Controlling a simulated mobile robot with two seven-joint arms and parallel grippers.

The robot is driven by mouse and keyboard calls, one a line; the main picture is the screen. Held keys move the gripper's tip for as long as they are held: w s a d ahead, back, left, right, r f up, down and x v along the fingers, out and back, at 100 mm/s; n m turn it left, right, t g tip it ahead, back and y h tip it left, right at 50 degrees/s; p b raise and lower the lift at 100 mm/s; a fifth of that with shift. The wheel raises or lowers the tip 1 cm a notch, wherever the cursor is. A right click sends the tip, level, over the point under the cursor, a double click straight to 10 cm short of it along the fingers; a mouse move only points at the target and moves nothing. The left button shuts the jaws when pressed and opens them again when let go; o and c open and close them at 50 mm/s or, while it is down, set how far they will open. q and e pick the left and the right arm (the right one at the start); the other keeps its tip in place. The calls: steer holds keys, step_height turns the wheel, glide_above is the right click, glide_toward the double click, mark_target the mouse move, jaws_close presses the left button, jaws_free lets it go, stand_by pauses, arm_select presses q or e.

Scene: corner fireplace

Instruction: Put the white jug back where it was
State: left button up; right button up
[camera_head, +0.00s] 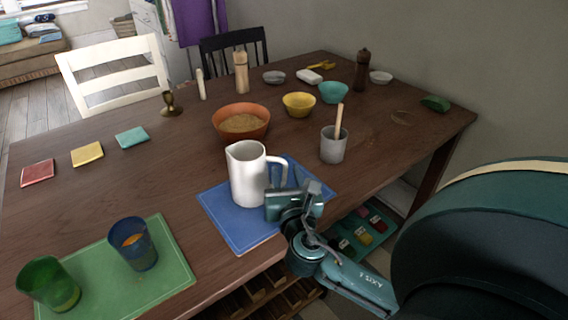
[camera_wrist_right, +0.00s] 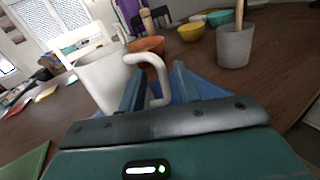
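The white jug (camera_head: 246,175) stands upright on the blue mat (camera_head: 225,217) near the table's front edge, its handle to the right. My right gripper (camera_head: 274,200) is just right of the jug at its handle. In the right wrist view the jug (camera_wrist_right: 100,78) is at the left. The fingers of my right gripper (camera_wrist_right: 160,82) are apart there, with the lower part of the handle between them. A gap shows beside the handle, so the gripper looks open. My left gripper is not in view.
A green mat (camera_head: 170,262) with a blue cup (camera_head: 133,245) and a green cup (camera_head: 48,285) lies at front left. A grey cup (camera_head: 333,148) with a wooden stick stands behind right. An orange bowl (camera_head: 240,122) is behind the jug. The table's left middle is mostly clear.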

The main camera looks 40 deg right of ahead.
steer(key=v, duration=0.7)
stand_by(0.3)
